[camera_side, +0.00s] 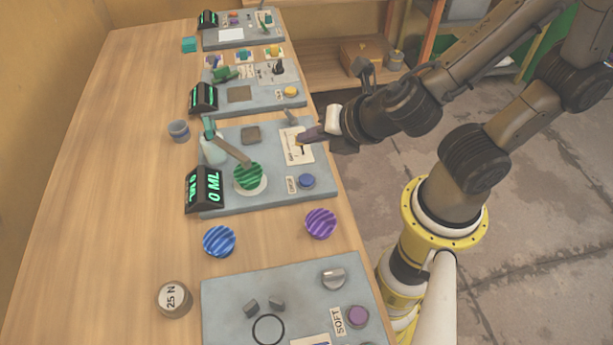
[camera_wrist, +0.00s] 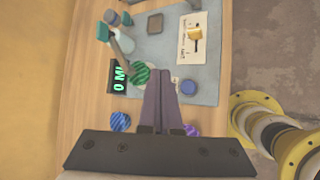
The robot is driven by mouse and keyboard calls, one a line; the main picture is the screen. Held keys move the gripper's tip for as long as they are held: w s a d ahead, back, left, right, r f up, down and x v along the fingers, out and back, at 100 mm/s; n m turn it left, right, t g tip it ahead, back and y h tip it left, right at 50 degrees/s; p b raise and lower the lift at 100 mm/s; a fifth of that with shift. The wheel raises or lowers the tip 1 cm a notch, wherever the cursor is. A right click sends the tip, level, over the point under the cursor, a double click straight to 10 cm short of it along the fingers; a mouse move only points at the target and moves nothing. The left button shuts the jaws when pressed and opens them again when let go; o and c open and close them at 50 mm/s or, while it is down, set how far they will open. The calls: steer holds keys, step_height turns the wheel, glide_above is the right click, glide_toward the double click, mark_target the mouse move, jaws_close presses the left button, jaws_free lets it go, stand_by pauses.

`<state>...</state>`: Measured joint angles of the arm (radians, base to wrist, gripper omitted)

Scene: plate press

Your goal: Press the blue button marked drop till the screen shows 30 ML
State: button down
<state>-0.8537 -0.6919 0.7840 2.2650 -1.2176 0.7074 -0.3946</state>
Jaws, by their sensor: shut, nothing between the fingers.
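The blue button (camera_side: 306,181) sits at the front right of a grey plate (camera_side: 285,204), beside a small label reading DROP (camera_side: 291,185). It also shows in the wrist view (camera_wrist: 188,87), just right of my fingers. The black screen (camera_side: 205,189) at the plate's left reads 0 ML in green; it is partly visible in the wrist view (camera_wrist: 118,80). A green striped ball (camera_side: 249,176) rests on a pale disc below a spout.
A blue striped ball (camera_side: 219,240) and a purple striped ball (camera_side: 320,222) lie in front of the plate. A nearer plate (camera_side: 235,300) has a SOFT label and purple button. A 25 N weight (camera_side: 174,298) and grey cup (camera_side: 178,130) stand on the bare table at left.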

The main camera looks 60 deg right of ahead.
mark_target(310, 183)
steer(key=shift+f, duration=4.3)
steer(key=shift+f, duration=0.15)
steer(key=shift+f, duration=0.3)
steer(key=shift+f, duration=0.4)
steer(key=shift+r, duration=0.85)
steer(key=shift+r, duration=2.5)
